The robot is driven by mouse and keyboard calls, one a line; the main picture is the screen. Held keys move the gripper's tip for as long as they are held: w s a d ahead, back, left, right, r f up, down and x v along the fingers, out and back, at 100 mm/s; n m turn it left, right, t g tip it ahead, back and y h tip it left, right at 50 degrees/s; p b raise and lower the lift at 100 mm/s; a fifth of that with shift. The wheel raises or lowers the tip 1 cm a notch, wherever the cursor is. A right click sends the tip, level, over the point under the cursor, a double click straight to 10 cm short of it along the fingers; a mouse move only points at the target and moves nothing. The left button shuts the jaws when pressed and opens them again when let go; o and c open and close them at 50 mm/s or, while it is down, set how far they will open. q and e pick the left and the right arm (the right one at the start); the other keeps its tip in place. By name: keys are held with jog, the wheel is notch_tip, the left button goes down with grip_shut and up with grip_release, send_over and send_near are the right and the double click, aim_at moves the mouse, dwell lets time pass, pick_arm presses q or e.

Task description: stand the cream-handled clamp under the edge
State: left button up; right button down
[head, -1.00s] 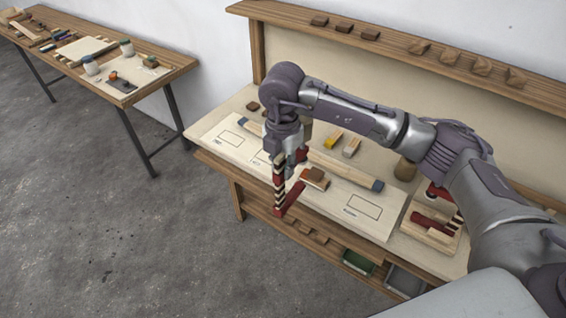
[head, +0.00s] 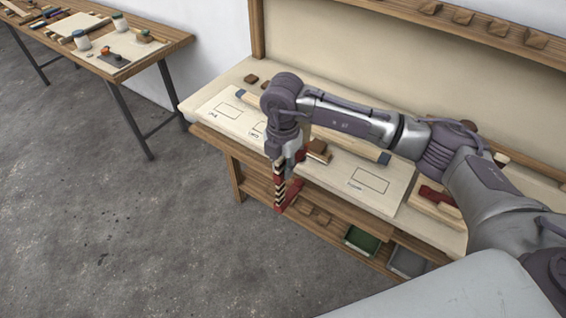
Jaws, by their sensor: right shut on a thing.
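My right gripper (head: 287,160) is shut on a red clamp (head: 281,196) with a black-and-cream striped bar. The clamp hangs below the gripper, bar roughly upright, red jaw at the bottom. In the picture it crosses the front edge (head: 335,186) of the workbench; I cannot tell whether it touches the edge. Its handle is not clearly visible behind the gripper. A second red clamp (head: 437,194) lies on a wooden tray at the bench's right end, partly hidden by my arm. My left gripper is out of view.
A pale board (head: 395,194) with drawn outlines lies on the bench. A brown wooden block (head: 318,147) and a long blue-ended bar (head: 350,146) lie near the gripper. Below are a shelf, a green bin (head: 362,240) and a grey bin (head: 407,261). Open floor lies left.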

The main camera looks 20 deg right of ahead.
jog(key=shift+w+d+f+b, duration=0.1)
jog(key=shift+d+f+b, duration=0.1)
jog(key=shift+b, duration=0.25)
dwell(1.1)
jog(key=shift+w+d, duration=0.1)
dwell(0.4)
jog(key=shift+w+d+b, duration=0.8)
jog(key=shift+w+d, duration=0.5)
jog(key=shift+d, duration=0.3)
jog(key=shift+w+d+b, duration=0.45)
jog(key=shift+w+d, duration=0.3)
jog(key=shift+d, duration=0.25)
jog(key=shift+w+d+b, duration=0.4)
jog(key=shift+w+d, duration=0.35)
jog(key=shift+d, duration=0.25)
jog(key=c, duration=0.9)
grip_release()
